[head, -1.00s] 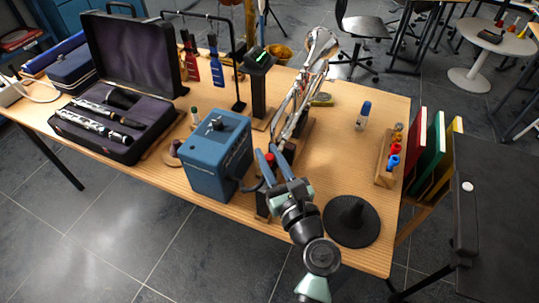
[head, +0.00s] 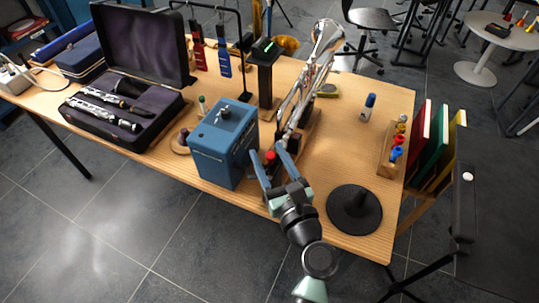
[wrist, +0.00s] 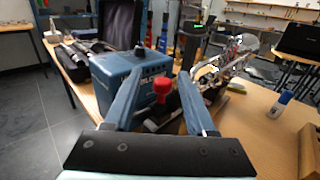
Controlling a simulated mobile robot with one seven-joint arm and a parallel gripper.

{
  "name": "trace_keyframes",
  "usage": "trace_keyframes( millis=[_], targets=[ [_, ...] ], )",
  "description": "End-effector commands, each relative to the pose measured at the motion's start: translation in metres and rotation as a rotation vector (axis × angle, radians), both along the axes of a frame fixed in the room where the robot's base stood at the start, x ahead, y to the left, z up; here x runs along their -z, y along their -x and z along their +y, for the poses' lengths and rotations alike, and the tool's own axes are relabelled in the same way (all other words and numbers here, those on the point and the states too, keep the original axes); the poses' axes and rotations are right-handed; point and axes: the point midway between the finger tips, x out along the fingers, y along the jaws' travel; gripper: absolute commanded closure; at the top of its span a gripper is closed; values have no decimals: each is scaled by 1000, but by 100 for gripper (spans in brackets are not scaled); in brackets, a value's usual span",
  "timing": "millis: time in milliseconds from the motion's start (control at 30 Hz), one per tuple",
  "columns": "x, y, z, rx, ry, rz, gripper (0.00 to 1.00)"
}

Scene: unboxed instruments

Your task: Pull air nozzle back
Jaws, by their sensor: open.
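A red knob-like piece (head: 270,156), likely the air nozzle, stands beside the blue box (head: 222,145) at the front of the table. In the wrist view the red piece (wrist: 162,88) shows between my two blue fingers, on a dark body that is partly hidden. My gripper (head: 267,152) is open, with one finger on each side of the red piece. I see space beside it, and cannot tell whether either finger touches it. The blue box also shows in the wrist view (wrist: 120,70).
A rack with coloured pieces (head: 393,152) and upright folders (head: 440,140) are at the right edge. An open instrument case (head: 120,120) is at left.

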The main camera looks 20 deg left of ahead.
Motion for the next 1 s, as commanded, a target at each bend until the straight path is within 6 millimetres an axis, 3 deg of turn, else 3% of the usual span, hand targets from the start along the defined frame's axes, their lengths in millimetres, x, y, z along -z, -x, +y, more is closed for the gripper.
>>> trace_keyframes(
  millis=[167,600,1000],
  targets=[
    [0,11,-12,5,-1,1,44],
    [1,78,-73,3,1,2,44],
    [0,95,-89,-1,-1,1,44]
  ],
)
